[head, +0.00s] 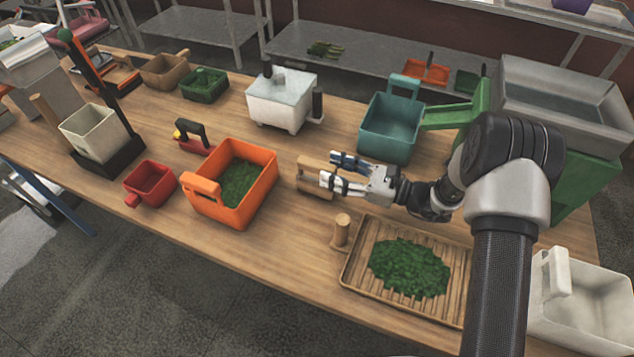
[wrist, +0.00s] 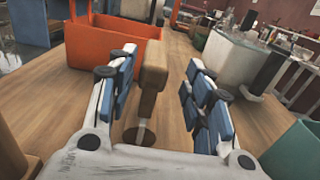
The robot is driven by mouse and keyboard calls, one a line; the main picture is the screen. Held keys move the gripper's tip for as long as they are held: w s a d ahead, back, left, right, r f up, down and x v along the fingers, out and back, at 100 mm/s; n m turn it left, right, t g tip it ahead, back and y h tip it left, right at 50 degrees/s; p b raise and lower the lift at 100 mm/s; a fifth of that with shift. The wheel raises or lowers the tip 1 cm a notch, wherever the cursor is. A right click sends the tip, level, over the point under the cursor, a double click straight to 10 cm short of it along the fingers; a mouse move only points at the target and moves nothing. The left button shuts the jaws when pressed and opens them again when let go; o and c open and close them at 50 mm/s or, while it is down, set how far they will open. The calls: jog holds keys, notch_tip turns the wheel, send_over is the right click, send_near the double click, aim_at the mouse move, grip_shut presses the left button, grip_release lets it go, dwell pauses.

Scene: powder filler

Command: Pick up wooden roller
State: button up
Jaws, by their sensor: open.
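The wooden roller (head: 311,187) lies on the wooden table, right of the orange bin, and my gripper partly hides it in the head view. My gripper (head: 331,167) is open, with its fingertips at the roller. In the wrist view the roller (wrist: 153,72) shows between the two open fingers of my gripper (wrist: 163,58), nearer the left finger. The roller's wooden end and narrower part show there. I cannot tell whether either finger touches it.
The orange bin (head: 262,190) with green leaves stands left of the roller. A teal bin (head: 392,128) stands behind my gripper, and a wooden tray (head: 352,277) of leaves lies in front. A white lidded box (head: 280,105) stands farther back. Bare table lies around the roller.

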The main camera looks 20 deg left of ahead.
aim_at(317, 167)
jog(key=a, duration=0.2)
jog(key=a+b, duration=0.1)
jog(key=a, duration=0.1)
jog(key=shift+s, duration=0.25)
jog(key=shift+w+a+r, duration=0.1)
jog(key=shift+a, duration=0.4)
jog(key=shift+c, duration=0.4)
grip_shut()
